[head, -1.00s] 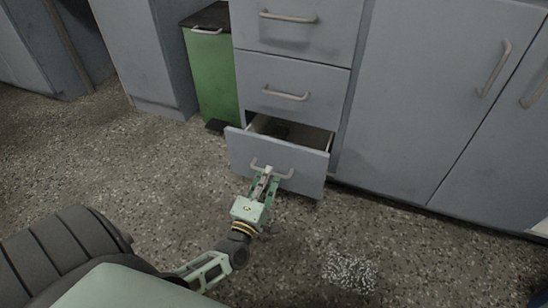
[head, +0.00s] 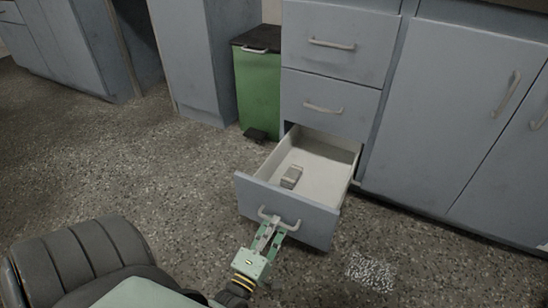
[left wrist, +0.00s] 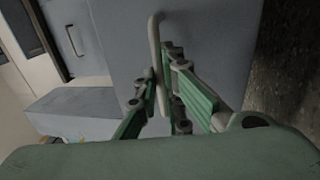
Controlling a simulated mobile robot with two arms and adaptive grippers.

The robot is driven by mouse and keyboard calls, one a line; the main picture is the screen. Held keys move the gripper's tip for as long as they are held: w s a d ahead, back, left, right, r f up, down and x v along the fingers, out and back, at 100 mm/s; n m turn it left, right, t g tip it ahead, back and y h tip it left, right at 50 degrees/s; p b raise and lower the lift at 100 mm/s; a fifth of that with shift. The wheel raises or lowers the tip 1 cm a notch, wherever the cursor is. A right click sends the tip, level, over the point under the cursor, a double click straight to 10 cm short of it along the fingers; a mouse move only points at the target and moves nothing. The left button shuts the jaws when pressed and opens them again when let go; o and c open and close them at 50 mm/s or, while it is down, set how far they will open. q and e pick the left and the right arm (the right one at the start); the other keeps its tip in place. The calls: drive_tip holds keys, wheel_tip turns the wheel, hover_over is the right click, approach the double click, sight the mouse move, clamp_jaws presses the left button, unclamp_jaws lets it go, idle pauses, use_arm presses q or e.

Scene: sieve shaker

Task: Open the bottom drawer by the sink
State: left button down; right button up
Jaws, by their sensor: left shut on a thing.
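The bottom drawer (head: 288,207) of the grey-blue unit stands well out from the cabinet, its white inside showing. A small grey box-like object (head: 291,177) lies in it. My left gripper (head: 272,225) is shut on the drawer's handle (head: 279,218), in front of the drawer face. In the left wrist view my left gripper (left wrist: 160,75) has its fingers on either side of the handle (left wrist: 156,40), against the drawer front (left wrist: 205,35). My right gripper is not in view.
The two drawers above (head: 335,45) are shut. A green pedal bin (head: 258,88) stands left of the unit, and cupboard doors (head: 440,110) are shut on the right. A pale speckled patch (head: 371,272) lies on the floor. Open floor is on the left.

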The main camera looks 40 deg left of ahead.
use_arm(q)
drive_tip(key=shift+s+d, duration=0.1)
drive_tip(key=shift+s, duration=0.05)
drive_tip(key=c, duration=1.9)
unclamp_jaws()
drive_tip(key=shift+r, duration=0.1)
